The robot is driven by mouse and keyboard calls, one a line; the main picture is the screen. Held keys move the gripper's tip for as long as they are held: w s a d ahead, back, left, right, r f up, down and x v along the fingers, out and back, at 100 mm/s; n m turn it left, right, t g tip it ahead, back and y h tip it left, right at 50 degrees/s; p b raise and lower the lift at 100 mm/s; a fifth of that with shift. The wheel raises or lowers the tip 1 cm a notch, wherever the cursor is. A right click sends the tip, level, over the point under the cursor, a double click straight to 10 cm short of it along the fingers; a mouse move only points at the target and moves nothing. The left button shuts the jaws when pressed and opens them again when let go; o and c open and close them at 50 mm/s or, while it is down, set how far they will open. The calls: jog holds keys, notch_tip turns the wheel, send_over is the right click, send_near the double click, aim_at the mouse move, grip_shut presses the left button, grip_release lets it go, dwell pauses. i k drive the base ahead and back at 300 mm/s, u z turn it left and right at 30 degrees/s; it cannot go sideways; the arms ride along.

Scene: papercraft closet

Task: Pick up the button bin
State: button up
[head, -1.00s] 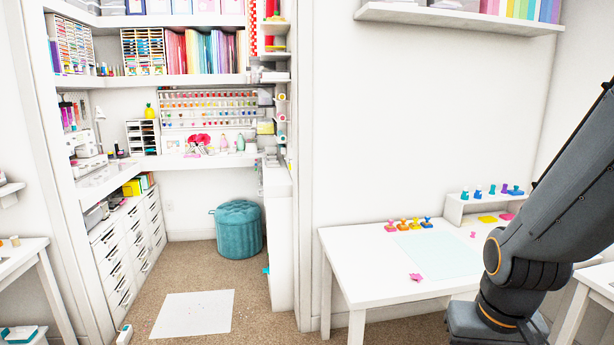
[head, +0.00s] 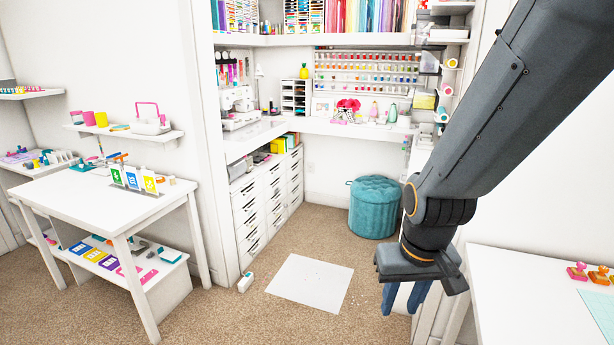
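I cannot make out a thing that is clearly the button bin. A small white bin with a pink handle (head: 151,122) stands on the left wall shelf, but its contents are too small to tell. My gripper (head: 404,304) hangs at the right of the closet opening, pointing down, with its blue fingers in front of the carpet and wall edge. It is far from the white bin. I see nothing held in it, and how far its fingers are apart is unclear.
A white table (head: 95,190) stands at the left and another table (head: 515,300) at the right. A white sheet (head: 310,284) lies on the carpet (head: 230,320), near a small white-and-teal object (head: 245,282). A teal pouf (head: 375,208) stands under the closet desk. Drawers (head: 268,205) line its left side.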

aim_at(423, 101)
jog(key=u, duration=0.45)
jog(key=i, duration=2.2)
jog(key=z, duration=0.2)
jog(key=i, duration=2)
jog(key=z, duration=1.25)
jog(key=i, duration=0.95)
jog(key=z, duration=0.5)
